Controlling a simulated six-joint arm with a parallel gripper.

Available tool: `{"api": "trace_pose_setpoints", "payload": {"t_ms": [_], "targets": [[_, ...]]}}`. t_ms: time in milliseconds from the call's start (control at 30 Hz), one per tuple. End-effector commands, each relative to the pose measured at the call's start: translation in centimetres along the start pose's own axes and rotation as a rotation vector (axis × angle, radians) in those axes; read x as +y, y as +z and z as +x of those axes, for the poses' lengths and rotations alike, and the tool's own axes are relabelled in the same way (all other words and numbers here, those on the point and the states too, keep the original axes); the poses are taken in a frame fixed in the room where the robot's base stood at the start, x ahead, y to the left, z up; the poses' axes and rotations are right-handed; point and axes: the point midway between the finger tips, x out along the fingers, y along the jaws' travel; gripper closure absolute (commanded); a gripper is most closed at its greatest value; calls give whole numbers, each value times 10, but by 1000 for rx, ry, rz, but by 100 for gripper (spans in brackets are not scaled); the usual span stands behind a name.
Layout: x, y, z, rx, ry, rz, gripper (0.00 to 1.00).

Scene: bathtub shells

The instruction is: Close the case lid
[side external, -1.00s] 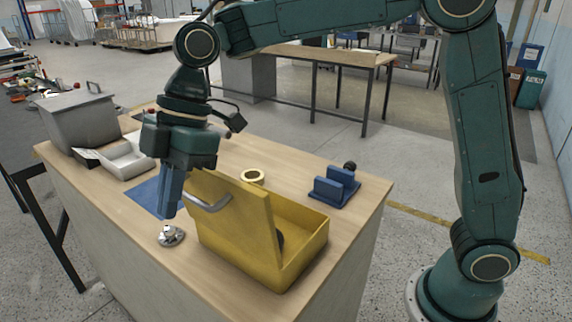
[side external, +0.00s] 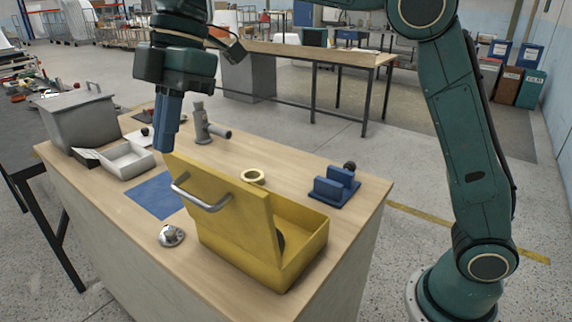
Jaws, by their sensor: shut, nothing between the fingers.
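The yellow case (side external: 300,260) stands on the workbench. Its lid (side external: 225,215) is raised and leans up on the left side, with a metal handle (side external: 205,203) on its outer face. A dark item inside the case is mostly hidden behind the lid. My gripper (side external: 163,148) points down with its blue fingers shut and empty. In the picture its tips are just above and left of the lid's upper left corner; I cannot tell whether they touch it.
A blue mat (side external: 155,196) and a round metal piece (side external: 171,236) lie left of the case. A brass ring (side external: 253,176), a blue block fixture (side external: 335,187) and a grey upright tool (side external: 203,125) are behind it. A white tray (side external: 127,160) and grey bin (side external: 90,122) stand at left.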

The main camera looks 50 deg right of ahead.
Motion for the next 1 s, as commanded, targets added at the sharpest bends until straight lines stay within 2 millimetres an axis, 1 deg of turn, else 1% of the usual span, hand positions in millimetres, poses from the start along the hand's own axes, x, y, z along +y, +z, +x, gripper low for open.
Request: {"api": "trace_pose_setpoints", "payload": {"t_ms": [467,1000], "targets": [[0,-1,4,1,-3,1,100],[-1,0,25,-1,-2,1,100]]}}
